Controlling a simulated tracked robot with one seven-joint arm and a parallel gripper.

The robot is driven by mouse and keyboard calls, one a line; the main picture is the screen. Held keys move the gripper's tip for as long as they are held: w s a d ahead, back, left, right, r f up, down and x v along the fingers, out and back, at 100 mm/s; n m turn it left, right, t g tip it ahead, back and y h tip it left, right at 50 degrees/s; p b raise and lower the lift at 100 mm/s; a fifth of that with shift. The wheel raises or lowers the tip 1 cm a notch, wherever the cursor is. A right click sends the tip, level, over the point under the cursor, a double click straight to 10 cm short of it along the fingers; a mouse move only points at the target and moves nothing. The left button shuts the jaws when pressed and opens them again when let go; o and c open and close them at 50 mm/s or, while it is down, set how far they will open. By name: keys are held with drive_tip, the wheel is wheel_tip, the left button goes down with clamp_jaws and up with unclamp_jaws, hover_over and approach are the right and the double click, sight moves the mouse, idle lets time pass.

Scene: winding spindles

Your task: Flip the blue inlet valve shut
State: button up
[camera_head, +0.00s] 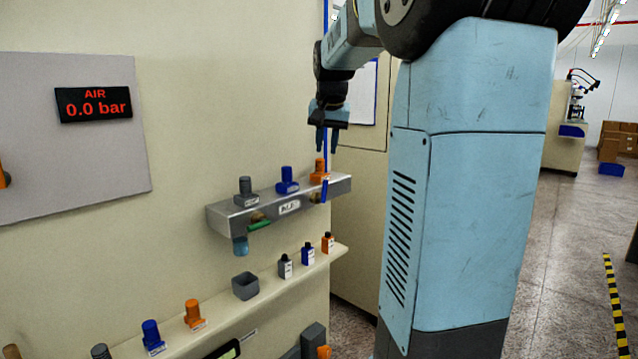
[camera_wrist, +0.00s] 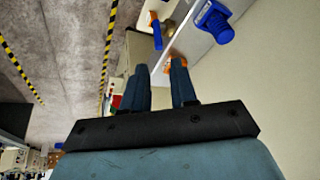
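The blue valve lever (camera_head: 324,190) is at the right end of the grey manifold (camera_head: 220,216), close to upright, beside a brass-coloured body. In the wrist view the blue lever (camera_wrist: 157,32) shows beyond the fingertips, nearly in line with the gap. A green lever (camera_head: 259,225) at the manifold's left lies closer to level. My gripper (camera_head: 328,143) is above the manifold's right end, over the orange fitting (camera_head: 319,170), pointing down. In the wrist view my gripper (camera_wrist: 160,75) has its fingers apart with nothing between them. It appears clear of the lever.
A blue fitting (camera_head: 287,180) and a grey fitting (camera_head: 245,191) stand on the manifold. A lower ledge (camera_head: 220,305) holds small bottles, a grey cup (camera_head: 245,286) and more fittings. The display (camera_head: 94,104) reads AIR 0.0 bar. Open floor lies at the right.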

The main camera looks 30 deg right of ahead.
sight(326, 192)
drive_tip(key=x, duration=0.4)
drive_tip(key=d+x, duration=0.1)
drive_tip(key=x, duration=0.9)
drive_tip(key=shift+w+d+r, duration=0.1)
drive_tip(key=shift+w+d, duration=0.15)
drive_tip(key=shift+w, duration=0.2)
clamp_jaws()
